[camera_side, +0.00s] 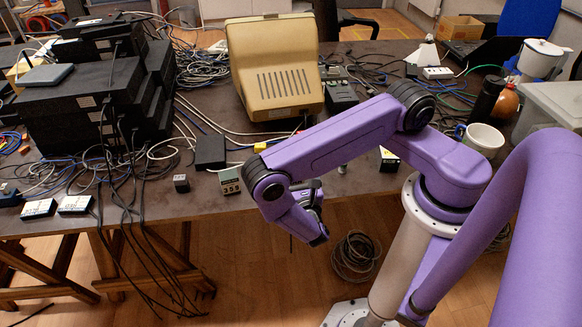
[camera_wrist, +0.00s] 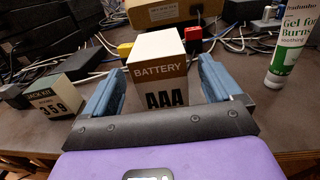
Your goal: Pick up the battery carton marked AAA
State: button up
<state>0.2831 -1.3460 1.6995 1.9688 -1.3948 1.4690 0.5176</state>
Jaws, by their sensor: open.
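The battery carton (camera_wrist: 160,72), white on top with a brown band reading BATTERY and bold AAA, stands upright on the table in the wrist view. My gripper (camera_wrist: 158,78) is open, with one blue-grey finger on each side of the carton in the picture. A gap shows between the carton and each finger. I cannot tell how far the fingers reach along its sides. In the side view my gripper (camera_side: 311,200) is at the table's front edge, and my arm hides the carton.
A jack kit box (camera_wrist: 55,97) marked 359 stands left of the gripper; it also shows in the side view (camera_side: 230,180). A burn gel tube (camera_wrist: 290,45) stands to the right. Cables and a beige monitor (camera_side: 274,70) lie behind. A black box (camera_side: 389,160) sits farther right.

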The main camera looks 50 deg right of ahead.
jog(key=shift+x, duration=2.7)
jog(key=shift+c, duration=0.3)
jog(key=c, duration=1.1)
jog(key=shift+c, duration=0.2)
